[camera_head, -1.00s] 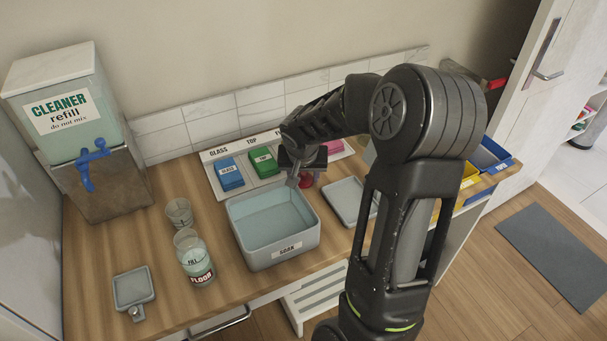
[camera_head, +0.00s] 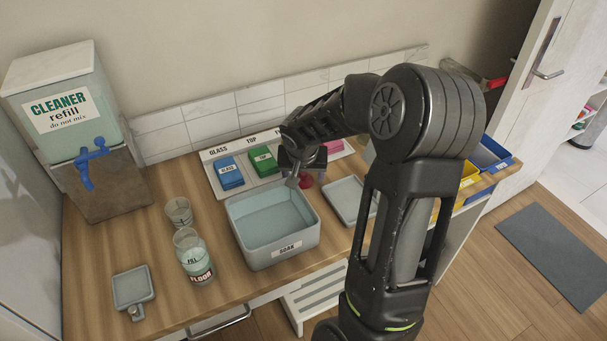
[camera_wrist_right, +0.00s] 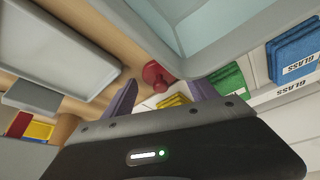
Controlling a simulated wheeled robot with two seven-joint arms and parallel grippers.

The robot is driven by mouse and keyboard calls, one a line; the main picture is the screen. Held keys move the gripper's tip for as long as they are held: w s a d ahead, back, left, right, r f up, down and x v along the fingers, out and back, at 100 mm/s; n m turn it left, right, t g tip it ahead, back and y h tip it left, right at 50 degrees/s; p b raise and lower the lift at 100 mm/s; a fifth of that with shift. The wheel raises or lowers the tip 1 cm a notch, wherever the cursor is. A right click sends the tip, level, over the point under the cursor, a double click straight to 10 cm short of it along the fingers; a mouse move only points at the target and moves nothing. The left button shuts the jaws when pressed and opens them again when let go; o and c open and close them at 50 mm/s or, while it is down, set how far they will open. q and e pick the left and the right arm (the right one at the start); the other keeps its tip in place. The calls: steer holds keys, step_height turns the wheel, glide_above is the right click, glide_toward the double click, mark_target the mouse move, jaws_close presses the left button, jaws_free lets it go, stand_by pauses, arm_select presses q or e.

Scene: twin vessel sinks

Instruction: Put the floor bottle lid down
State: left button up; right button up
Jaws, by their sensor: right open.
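The red lid (camera_head: 305,181) is on the wooden counter, beside the right wall of the soak basin (camera_head: 285,253). It also shows in the right wrist view (camera_wrist_right: 156,77), beyond and between my fingers. My right gripper (camera_head: 299,178) is over it with its jaws apart; the right wrist view shows the two purple fingers (camera_wrist_right: 163,97) spread. The arm partly hides this spot in the head view. The floor bottle (camera_head: 195,259) stands upright with an open top at the left of the basin. My left gripper is not in view.
A clear cup (camera_head: 179,212) stands behind the bottle, and a small grey tray (camera_head: 133,287) lies front left. The cleaner refill dispenser (camera_head: 75,130) is at the back left. A grey tray (camera_head: 346,203) lies right of the basin; blue cloths (camera_head: 229,173) and green cloths (camera_head: 263,160) lie behind it.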

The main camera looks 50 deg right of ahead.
steer(key=shift+r, duration=0.25)
steer(key=shift+s+a+r, duration=0.1)
steer(key=shift+r, duration=0.25)
steer(key=v, duration=1.1)
steer(key=shift+b, duration=0.35)
